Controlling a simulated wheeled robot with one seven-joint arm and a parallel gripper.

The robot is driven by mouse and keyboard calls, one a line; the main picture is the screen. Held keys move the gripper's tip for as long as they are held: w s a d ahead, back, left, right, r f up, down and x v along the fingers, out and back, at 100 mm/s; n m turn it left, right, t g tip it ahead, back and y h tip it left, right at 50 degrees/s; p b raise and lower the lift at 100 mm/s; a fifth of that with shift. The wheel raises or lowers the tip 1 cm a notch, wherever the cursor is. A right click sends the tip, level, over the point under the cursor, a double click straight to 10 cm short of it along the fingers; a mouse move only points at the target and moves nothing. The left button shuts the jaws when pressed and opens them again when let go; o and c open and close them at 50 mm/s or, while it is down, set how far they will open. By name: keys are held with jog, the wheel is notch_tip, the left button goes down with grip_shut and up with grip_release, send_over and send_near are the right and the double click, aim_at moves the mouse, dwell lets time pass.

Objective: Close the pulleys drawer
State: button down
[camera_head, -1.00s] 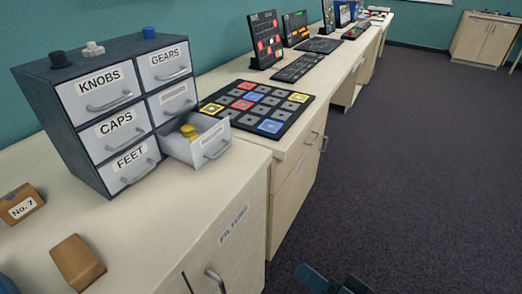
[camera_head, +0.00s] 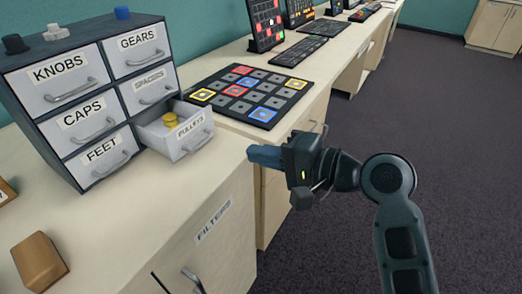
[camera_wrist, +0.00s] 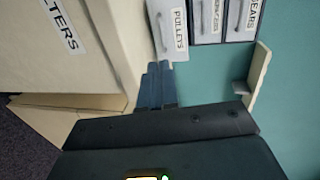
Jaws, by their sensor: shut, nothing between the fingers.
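The pulleys drawer (camera_head: 190,143) is the bottom right drawer of a small dark cabinet (camera_head: 160,84) on the counter. It is pulled out, and yellow pulleys (camera_head: 170,120) show inside it. Its label and handle face front, and its front also shows in the wrist view (camera_wrist: 176,30). My gripper (camera_head: 252,156) is shut and empty, in front and to the right of the drawer by the counter edge, apart from the drawer front. In the wrist view my fingers (camera_wrist: 158,68) point toward the drawer front.
The knobs, caps, feet, gears and spacers drawers are shut. A black board with coloured squares (camera_head: 250,94) lies right of the cabinet. A brown block (camera_head: 40,262) sits at the front left. A filters cabinet door (camera_head: 212,228) is below the counter. The floor at right is clear.

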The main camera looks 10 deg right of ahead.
aim_at(204, 142)
jog(key=x, duration=1.1)
jog(key=shift+w+a, duration=0.1)
jog(key=shift+a, duration=0.05)
jog(key=x, duration=0.3)
jog(key=r+x, duration=0.1)
jog(key=x, duration=0.2)
jog(key=r+x, duration=0.1)
jog(key=x, duration=0.3)
jog(key=shift+w+a+b, duration=0.1)
jog(key=shift+w+b, duration=0.1)
jog(key=shift+b, duration=0.1)
jog(key=shift+a+r, duration=0.15)
jog(key=shift+w+r, duration=0.1)
